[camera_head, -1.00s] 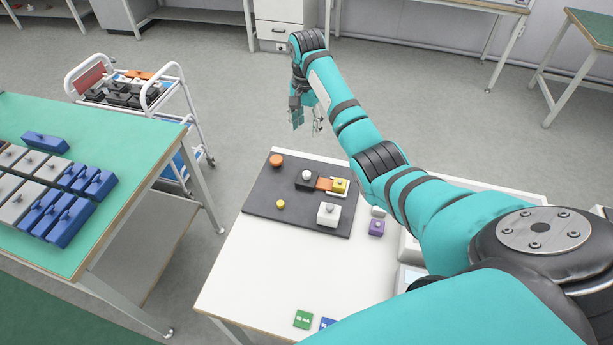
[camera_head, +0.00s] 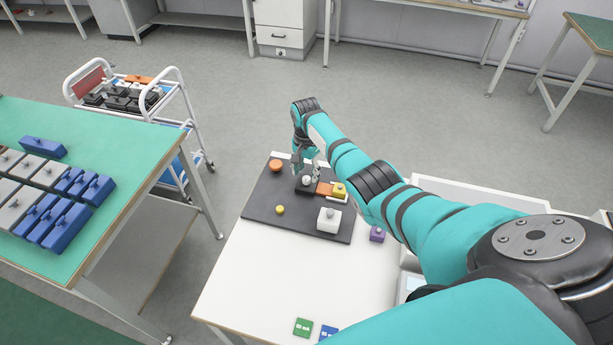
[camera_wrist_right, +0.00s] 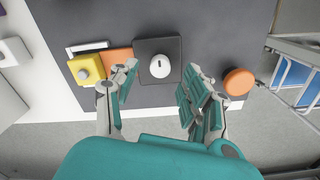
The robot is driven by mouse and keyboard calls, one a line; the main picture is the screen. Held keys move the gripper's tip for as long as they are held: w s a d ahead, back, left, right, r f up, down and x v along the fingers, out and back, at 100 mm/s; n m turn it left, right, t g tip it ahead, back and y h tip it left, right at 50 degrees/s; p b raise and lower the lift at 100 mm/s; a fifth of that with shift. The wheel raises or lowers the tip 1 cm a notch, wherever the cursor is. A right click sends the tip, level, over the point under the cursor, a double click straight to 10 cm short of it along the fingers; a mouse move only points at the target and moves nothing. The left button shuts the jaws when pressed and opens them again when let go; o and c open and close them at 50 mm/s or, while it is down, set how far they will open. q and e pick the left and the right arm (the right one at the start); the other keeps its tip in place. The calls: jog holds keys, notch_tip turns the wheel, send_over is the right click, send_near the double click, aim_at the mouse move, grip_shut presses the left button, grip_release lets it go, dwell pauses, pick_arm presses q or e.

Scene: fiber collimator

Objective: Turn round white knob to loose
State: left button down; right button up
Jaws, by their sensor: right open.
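The round white knob (camera_wrist_right: 160,66) sits on a black block (camera_wrist_right: 146,47), which stands on the dark grey board. In the head view the knob (camera_head: 306,180) shows close to my right gripper (camera_head: 305,165), which is over the far part of the board. In the right wrist view my right gripper (camera_wrist_right: 158,88) is open and empty. Its two fingers are spread to the left and right of the knob, and the knob lies a little beyond the gap between them. I cannot tell the height between fingertips and knob. My left gripper does not show.
The dark board (camera_head: 265,213) lies on the white table (camera_head: 250,285). An orange block (camera_wrist_right: 118,60) and a yellow block (camera_wrist_right: 86,69) adjoin the black block.

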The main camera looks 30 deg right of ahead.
aim_at(307, 180)
jog(key=shift+f, duration=1.4)
jog(key=shift+c, duration=0.4)
grip_shut()
